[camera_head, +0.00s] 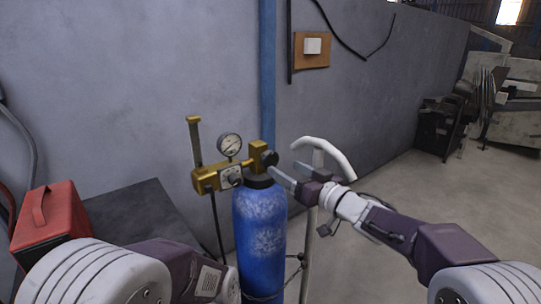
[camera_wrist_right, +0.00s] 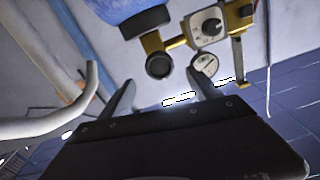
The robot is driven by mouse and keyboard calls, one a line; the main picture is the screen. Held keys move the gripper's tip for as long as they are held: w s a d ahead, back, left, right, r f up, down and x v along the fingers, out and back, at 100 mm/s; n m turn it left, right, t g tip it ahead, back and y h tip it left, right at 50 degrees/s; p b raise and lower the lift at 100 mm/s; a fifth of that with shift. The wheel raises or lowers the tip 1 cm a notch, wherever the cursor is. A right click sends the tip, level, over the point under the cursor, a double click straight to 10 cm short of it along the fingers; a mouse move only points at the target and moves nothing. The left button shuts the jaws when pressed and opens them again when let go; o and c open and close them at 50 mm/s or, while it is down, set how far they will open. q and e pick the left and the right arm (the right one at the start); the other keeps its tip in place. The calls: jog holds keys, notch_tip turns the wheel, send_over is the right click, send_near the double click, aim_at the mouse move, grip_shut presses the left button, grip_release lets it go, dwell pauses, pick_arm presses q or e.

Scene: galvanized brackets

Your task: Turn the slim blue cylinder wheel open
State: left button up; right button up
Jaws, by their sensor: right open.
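The slim blue cylinder (camera_head: 260,235) stands upright in the middle of the head view, its paint worn pale in patches. Its black round wheel (camera_head: 269,158) sits on the brass valve at the top. The wheel also shows in the right wrist view (camera_wrist_right: 160,66), ahead of and roughly between the fingertips. My right gripper (camera_head: 283,167) is open and empty, just right of the wheel; whether a finger touches it I cannot tell. Its fingers also show in the right wrist view (camera_wrist_right: 161,78). My left arm enters at lower left, but its gripper is out of view.
A brass regulator (camera_head: 205,180) with a round gauge (camera_head: 230,145) projects left from the valve. A white curved handle (camera_head: 335,152) stands behind my right gripper. A red box (camera_head: 48,222) sits at left by a dark bench top (camera_head: 130,208). A grey wall is close behind.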

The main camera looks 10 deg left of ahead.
aim_at(272, 160)
jog(key=p+x, duration=0.3)
jog(key=x, duration=0.4)
jog(key=shift+w+a+r, duration=0.1)
jog(key=shift+a, duration=0.1)
jog(key=shift+w+a+p, duration=0.3)
jog(key=shift+a, duration=0.1)
jog(key=shift+d, duration=0.1)
jog(key=c, duration=1.4)
jog(key=shift+o, duration=0.2)
